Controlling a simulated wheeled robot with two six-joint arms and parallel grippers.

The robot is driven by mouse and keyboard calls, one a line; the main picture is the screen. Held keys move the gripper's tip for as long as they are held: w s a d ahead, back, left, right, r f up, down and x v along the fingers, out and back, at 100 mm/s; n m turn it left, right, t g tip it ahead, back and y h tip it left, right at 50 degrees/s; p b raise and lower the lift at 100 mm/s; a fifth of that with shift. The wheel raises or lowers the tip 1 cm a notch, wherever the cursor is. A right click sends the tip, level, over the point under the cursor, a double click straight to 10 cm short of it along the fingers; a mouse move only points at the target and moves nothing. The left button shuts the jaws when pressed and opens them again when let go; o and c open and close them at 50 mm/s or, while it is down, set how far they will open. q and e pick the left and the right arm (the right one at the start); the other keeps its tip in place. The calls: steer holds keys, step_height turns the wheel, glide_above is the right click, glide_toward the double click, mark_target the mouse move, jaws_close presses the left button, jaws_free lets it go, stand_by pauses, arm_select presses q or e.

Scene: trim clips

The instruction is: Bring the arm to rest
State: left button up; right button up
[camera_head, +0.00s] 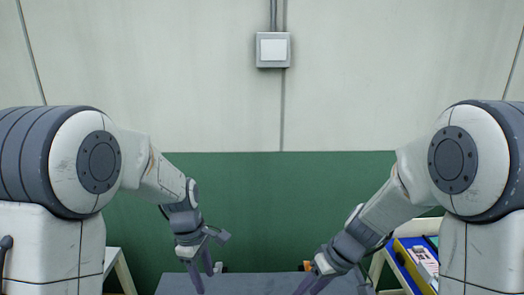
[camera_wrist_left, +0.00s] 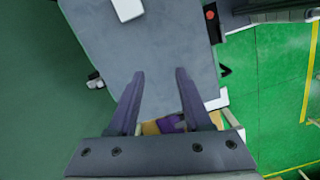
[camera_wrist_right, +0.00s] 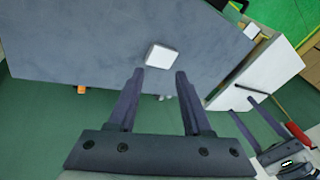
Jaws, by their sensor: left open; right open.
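My left gripper (camera_head: 203,281) hangs down over the grey table (camera_head: 240,280) in the head view. In the left wrist view its two fingers (camera_wrist_left: 160,74) are apart with nothing between them. My right gripper also points down in the head view, its fingertips cut off by the lower edge. In the right wrist view its fingers (camera_wrist_right: 158,72) are apart and empty. A white block (camera_wrist_right: 161,56) lies on the grey surface near the right fingertips, apparently not held. A white object (camera_wrist_left: 127,9) also lies on the surface in the left wrist view.
A shelf with a blue bin (camera_head: 416,262) stands at the right. A grey wall box (camera_head: 273,50) is on the back wall. In the right wrist view a white panel (camera_wrist_right: 255,72) stands beside the table. Most of the visible tabletop is bare.

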arm_select(q)
steer(key=s+d+r+m, duration=0.2)
steer(key=s+d+m, duration=0.1)
steer(key=s+m, duration=0.4)
steer(key=s+d+r+m, duration=0.1)
steer(key=s+d+m, duration=0.2)
steer(key=s+m, duration=0.4)
steer(key=s+d+r+m, duration=0.2)
steer(key=s+d+m, duration=0.1)
steer(key=s+m, duration=0.5)
steer(key=shift+s+r, duration=0.3)
steer(key=shift+s, duration=0.1)
arm_select(e)
steer(key=s+a+r+n+h, duration=0.1)
steer(key=s+a+r, duration=0.2)
steer(key=s, duration=0.7)
steer(key=s+a+r+n+g+h, duration=0.1)
steer(key=s+a+r+n+h, duration=0.1)
steer(key=s, duration=0.8)
steer(key=shift+a+r, duration=0.65)
steer(key=shift+r, duration=0.3)
steer(key=shift+s, duration=0.1)
